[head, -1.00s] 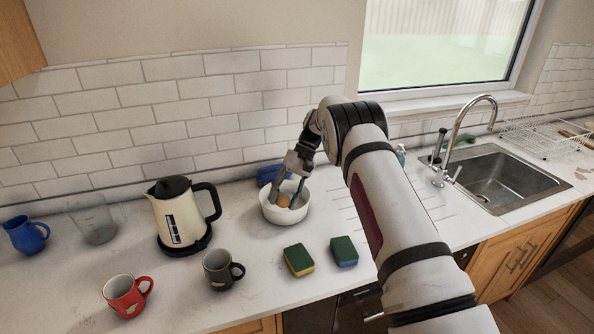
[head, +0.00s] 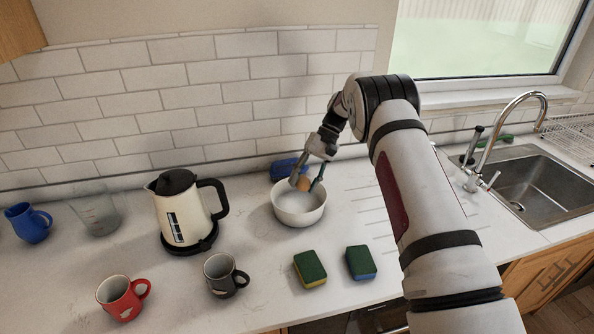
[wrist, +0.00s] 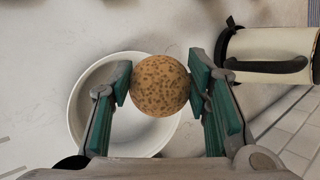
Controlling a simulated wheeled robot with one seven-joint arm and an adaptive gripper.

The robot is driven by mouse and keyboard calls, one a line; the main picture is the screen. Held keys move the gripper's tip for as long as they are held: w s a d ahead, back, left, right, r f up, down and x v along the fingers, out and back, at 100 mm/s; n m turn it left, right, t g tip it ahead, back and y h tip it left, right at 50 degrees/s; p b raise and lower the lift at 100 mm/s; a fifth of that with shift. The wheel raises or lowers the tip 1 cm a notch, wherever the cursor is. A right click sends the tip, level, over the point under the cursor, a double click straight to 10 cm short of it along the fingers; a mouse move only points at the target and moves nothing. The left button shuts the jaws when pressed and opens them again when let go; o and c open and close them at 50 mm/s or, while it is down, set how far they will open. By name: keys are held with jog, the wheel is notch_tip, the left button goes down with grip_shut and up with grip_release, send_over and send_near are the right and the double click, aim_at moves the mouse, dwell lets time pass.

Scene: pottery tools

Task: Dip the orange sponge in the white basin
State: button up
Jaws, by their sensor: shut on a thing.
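The orange sponge (wrist: 160,86) is a round, speckled ball held between the green pads of my gripper (wrist: 160,88). In the head view the sponge (head: 303,184) shows between the fingers of my gripper (head: 305,183), over the far part of the white basin (head: 299,213). The basin is a round white bowl on the counter. In the wrist view the basin (wrist: 80,90) lies below and mostly to the left of the sponge, and its inside looks empty where visible. The sponge appears at or above rim height; the exact gap cannot be told.
A kettle (head: 180,215) stands left of the basin. A blue thing (head: 284,168) lies behind it. Two green-topped sponges (head: 310,268) (head: 361,263), a dark mug (head: 221,275) and a red mug (head: 119,297) stand in front. The sink (head: 515,185) is at the right.

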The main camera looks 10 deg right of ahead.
jog(key=shift+w+f+b, duration=0.75)
jog(key=shift+b, duration=0.4)
jog(key=shift+w+d+f+b, duration=0.1)
jog(key=shift+w+f+b, duration=0.2)
jog(key=shift+f+b, duration=0.55)
jog(key=f+b, duration=0.1)
jog(key=b, duration=0.2)
jog(key=shift+f+b, duration=0.15)
jog(key=shift+b, duration=0.25)
jog(key=shift+f+m+b, duration=0.2)
jog(key=shift+m+b, duration=0.25)
jog(key=shift+m, duration=0.15)
jog(key=shift+a+m+t+b, duration=0.2)
jog(key=shift+m+t+b, duration=0.15)
jog(key=shift+m+t, duration=0.25)
jog(key=w+r+m, duration=0.1)
jog(key=m, duration=0.3)
jog(key=w+r+m+t, duration=0.1)
jog(key=m, duration=0.4)
jog(key=w+r+m+t, duration=0.1)
jog(key=w+m, duration=0.1)
jog(key=m, duration=0.3)
jog(key=shift+w+r+h, duration=0.1)
jog(key=shift+r+h, duration=0.25)
jog(key=shift+h, duration=0.05)
jog(key=shift+o, duration=0.2)
jog(key=shift+f+b, duration=0.95)
jog(key=shift+f, duration=4.6)
